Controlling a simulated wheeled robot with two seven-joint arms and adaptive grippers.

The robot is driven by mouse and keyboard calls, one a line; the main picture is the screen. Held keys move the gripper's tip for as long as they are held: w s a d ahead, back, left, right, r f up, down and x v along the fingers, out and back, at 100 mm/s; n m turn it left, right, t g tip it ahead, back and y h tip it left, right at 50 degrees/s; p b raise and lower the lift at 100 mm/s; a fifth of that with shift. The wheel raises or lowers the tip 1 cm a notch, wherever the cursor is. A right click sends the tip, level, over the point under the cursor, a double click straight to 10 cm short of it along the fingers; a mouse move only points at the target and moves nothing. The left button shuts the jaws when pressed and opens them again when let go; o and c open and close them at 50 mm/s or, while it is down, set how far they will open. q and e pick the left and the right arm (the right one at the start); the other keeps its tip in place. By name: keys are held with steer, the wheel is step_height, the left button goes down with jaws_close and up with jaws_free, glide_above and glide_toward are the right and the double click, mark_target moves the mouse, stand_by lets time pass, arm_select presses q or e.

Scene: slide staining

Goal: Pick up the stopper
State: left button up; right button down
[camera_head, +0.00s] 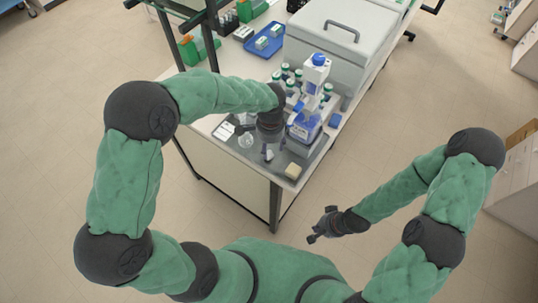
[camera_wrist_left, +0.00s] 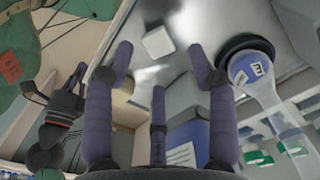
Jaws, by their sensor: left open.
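My left gripper (camera_head: 268,150) is over the front part of the workbench, beside the bottles. In the left wrist view its fingers (camera_wrist_left: 158,75) are spread apart with nothing between them. A small pale block (camera_wrist_left: 158,42) lies on the grey surface beyond the fingertips, apart from them; I cannot tell whether it is the stopper. No other clear stopper shows. My right gripper (camera_head: 322,226) hangs in front of the bench, away from the objects; its finger opening is too small to judge.
A blue-labelled bottle (camera_head: 304,126) and several green-capped bottles stand right of the left gripper. A clear glass vessel (camera_head: 245,139) is just left of it. A beige block (camera_head: 293,171) lies near the front edge. A large grey box (camera_head: 327,45) and blue tray (camera_head: 262,42) are behind.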

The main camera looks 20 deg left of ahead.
mark_target(270, 153)
arm_select(q)
step_height(270, 153, down, 5)
steer(key=shift+a+r+b, duration=0.1)
steer(key=shift+b, duration=0.45)
arm_select(e)
steer(key=shift+f, duration=0.6)
arm_select(q)
steer(key=c, duration=0.8)
steer(key=shift+o, duration=0.2)
steer(key=shift+r, duration=0.15)
